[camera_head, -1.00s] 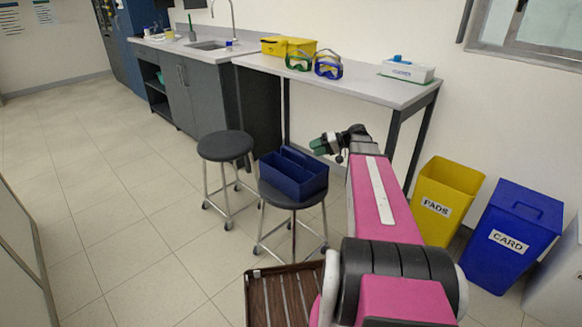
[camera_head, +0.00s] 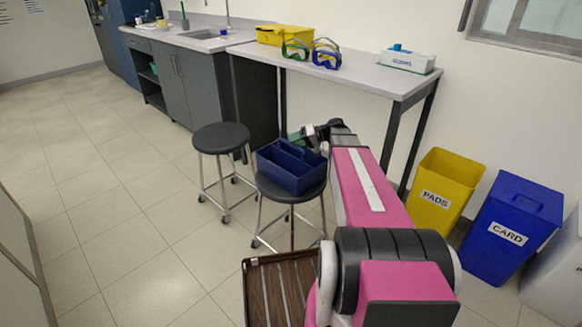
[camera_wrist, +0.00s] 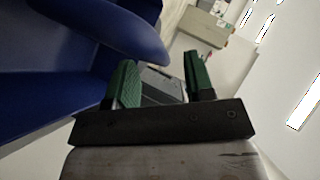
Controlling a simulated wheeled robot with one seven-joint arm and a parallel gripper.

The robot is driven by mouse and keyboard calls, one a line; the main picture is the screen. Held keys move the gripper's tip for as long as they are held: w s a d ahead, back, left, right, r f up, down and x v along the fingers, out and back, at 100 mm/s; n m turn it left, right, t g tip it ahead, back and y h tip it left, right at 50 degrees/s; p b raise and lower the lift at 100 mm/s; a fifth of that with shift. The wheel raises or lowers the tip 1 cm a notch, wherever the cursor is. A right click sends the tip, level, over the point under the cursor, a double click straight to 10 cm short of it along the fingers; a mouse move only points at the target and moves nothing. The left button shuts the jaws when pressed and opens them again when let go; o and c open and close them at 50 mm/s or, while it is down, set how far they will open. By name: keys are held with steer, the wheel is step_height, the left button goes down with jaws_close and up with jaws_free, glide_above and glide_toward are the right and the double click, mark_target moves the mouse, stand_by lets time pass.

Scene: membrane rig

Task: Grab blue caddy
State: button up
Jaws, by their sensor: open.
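The blue caddy (camera_head: 290,167) sits upright on a round black stool (camera_head: 270,190) in the head view, with a raised central divider and handle. My gripper (camera_head: 305,135) is just behind its far right side, partly hidden by the caddy and my pink arm. In the wrist view my gripper (camera_wrist: 160,82) has two green finger pads held apart. The caddy (camera_wrist: 60,75) fills the left of that view, and its rounded handle end reaches close to the left finger. Nothing shows held between the pads. I cannot tell whether a finger touches the caddy.
A second stool (camera_head: 221,138) stands left of the caddy. A yellow bin (camera_head: 445,185) and blue bin (camera_head: 512,225) stand right. The floor at left is clear.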

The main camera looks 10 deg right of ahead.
steer(key=x, duration=0.3)
steer(key=shift+f, duration=0.1)
jaws_close()
stand_by(1.3)
